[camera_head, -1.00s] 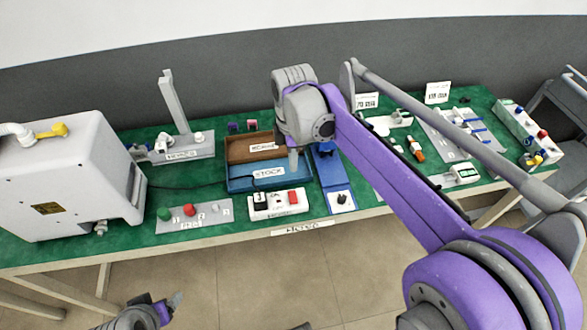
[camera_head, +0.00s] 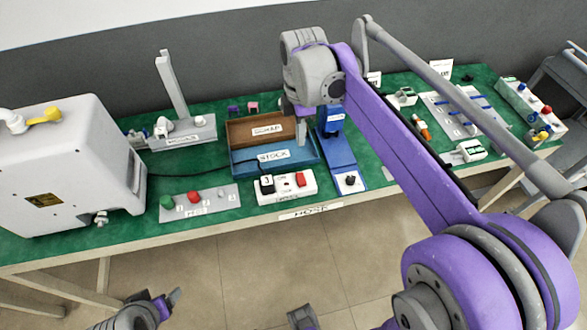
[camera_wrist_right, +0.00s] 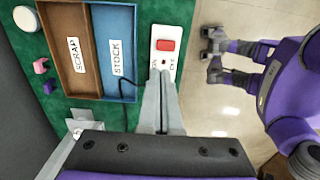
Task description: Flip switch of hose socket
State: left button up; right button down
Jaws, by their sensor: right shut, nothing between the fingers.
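The hose socket (camera_head: 284,189) is a white block at the table's front edge, above a "HOSE" label. Its red switch (camera_head: 300,179) is at the right end and a black plug (camera_head: 267,184) sits at the left. In the right wrist view the red switch (camera_wrist_right: 166,45) lies just beyond the fingertips, and the fingers cover part of the socket (camera_wrist_right: 157,34). My right gripper (camera_head: 302,140) is shut and empty, pointing down; it also shows in the wrist view (camera_wrist_right: 163,76). I cannot tell whether it touches the socket. My left gripper (camera_head: 174,298) is low at the left, its jaws unclear.
The brown scrap bin (camera_head: 236,133) and blue stock bin (camera_head: 243,168) stand behind the socket. A blue stand (camera_head: 336,160) is close on its right. A grey panel with coloured knobs (camera_head: 222,205) is on its left. A white machine (camera_head: 60,170) fills the table's left end.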

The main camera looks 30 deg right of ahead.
aim_at(300, 175)
jog(key=shift+s+d, duration=0.1)
jog(key=shift+d, duration=0.05)
notch_tip(300, 175, down, 14)
jog(key=shift+b, duration=0.7)
jog(key=shift+f, duration=0.2)
dwell(0.3)
